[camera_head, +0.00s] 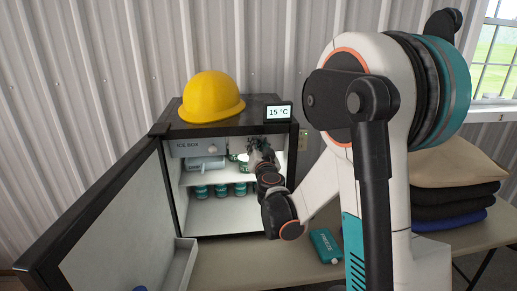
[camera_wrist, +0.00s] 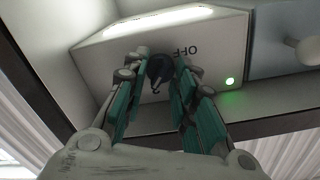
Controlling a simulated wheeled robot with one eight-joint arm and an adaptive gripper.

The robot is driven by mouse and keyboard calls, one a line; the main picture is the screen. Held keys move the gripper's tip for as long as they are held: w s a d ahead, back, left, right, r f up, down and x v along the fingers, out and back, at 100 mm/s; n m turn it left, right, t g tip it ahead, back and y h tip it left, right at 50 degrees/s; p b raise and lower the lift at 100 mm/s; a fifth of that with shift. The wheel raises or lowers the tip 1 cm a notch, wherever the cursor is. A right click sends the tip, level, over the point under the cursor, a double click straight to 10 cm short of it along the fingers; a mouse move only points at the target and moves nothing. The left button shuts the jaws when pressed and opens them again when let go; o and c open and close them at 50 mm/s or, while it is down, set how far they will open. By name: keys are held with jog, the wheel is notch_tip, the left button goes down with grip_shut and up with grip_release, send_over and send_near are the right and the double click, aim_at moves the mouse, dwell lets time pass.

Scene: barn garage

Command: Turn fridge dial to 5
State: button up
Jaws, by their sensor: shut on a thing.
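The black fridge (camera_head: 178,200) stands open on the table, with its door swung out to the left. My gripper (camera_head: 260,152) reaches into its upper right interior. In the wrist view, the dark dial (camera_wrist: 159,72) sits on a pale control box (camera_wrist: 95,58). My gripper's two teal fingers (camera_wrist: 160,64) are closed on either side of the dial. The printed word OFF shows upside down beside the dial, and a mark like a 2 shows below it. The other numbers and the pointer are hidden or unclear. The dial is hidden in the head view.
A display (camera_head: 279,112) on the fridge top reads 15 °C, beside a yellow hard hat (camera_head: 211,97). The ice box (camera_head: 190,146) and several teal cans (camera_head: 220,190) are inside the fridge. A green light (camera_wrist: 230,82) glows near the dial. A teal pack (camera_head: 325,245) lies on the table.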

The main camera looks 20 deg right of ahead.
jog(key=m, duration=0.7)
jog(key=shift+b, duration=0.4)
jog(key=m, duration=0.4)
jog(key=shift+f, duration=0.1)
jog(key=shift+m, duration=1.8)
jog(key=o, duration=1.1)
jog(key=shift+c, duration=0.2)
jog(key=shift+s, duration=0.1)
jog(key=v, duration=1.2)
